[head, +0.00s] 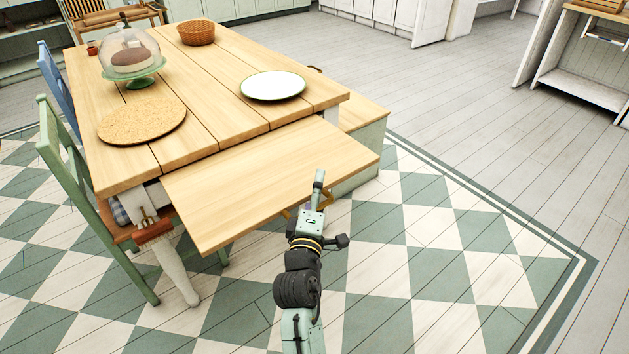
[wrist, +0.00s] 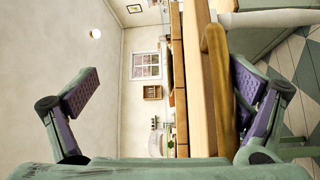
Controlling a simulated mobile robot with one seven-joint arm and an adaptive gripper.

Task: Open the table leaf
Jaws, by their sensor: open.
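The wooden table (head: 226,92) has a leaf (head: 270,175) at its near end. The leaf lies roughly flat, sticking out toward me and sitting a little below the tabletop. Brass-coloured parts (head: 287,213) show under its near edge. My gripper (head: 318,186) is at the leaf's near right edge. In the wrist view my gripper (wrist: 172,98) is open, its purple-padded fingers wide apart. The leaf's edge (wrist: 196,80) and a curved brown handle-like bar (wrist: 218,85) lie between the fingers, close to the right one. I cannot tell whether that finger touches the bar.
A white plate (head: 273,86), a cork mat (head: 141,121), a cake under a glass dome (head: 131,58) and a basket (head: 196,33) stand on the tabletop. A green chair (head: 75,165) is at left and a bench (head: 362,113) at right. The checkered floor (head: 420,225) at right is clear.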

